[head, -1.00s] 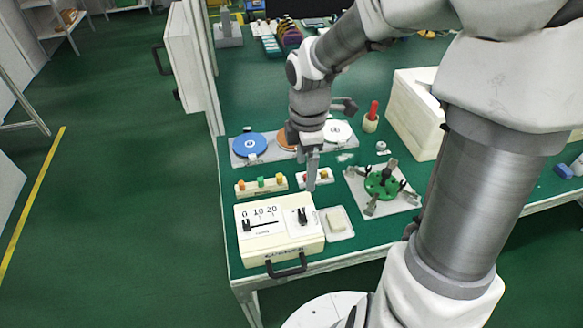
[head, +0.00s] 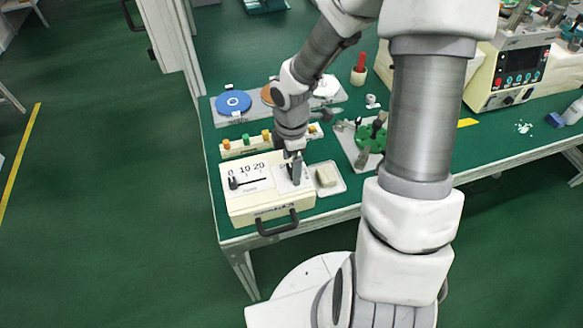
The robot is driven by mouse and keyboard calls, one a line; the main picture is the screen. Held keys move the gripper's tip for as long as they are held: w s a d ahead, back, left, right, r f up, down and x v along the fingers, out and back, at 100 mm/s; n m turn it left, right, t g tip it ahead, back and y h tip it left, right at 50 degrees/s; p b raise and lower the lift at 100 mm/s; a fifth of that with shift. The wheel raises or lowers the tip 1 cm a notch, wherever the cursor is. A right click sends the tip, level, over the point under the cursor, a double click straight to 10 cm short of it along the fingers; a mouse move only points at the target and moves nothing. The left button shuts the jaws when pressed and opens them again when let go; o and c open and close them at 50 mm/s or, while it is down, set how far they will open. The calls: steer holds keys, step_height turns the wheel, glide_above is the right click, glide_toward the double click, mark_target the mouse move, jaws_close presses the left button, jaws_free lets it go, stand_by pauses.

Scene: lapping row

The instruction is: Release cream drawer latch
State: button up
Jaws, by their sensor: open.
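The cream drawer unit (head: 262,204) sits at the near left corner of the green table, with a dark bar handle (head: 277,223) on its front. Its top has a slider (head: 233,183) with a scale marked 0, 10, 20, and the slider stands near the 0 end. The latch at the right of the top is mostly hidden behind my gripper. My gripper (head: 296,180) points down over that right part of the top, open. I cannot tell whether its fingers touch the latch.
A small clear tray with a pale block (head: 326,176) stands just right of the unit. Behind are a row of coloured knobs (head: 245,144), a blue disc (head: 233,102) and a green fixture (head: 370,138). A machine with a display (head: 521,62) stands far right.

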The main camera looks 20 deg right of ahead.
steer(key=shift+f, duration=0.4)
steer(key=shift+c, duration=0.3)
steer(key=c, duration=1.3)
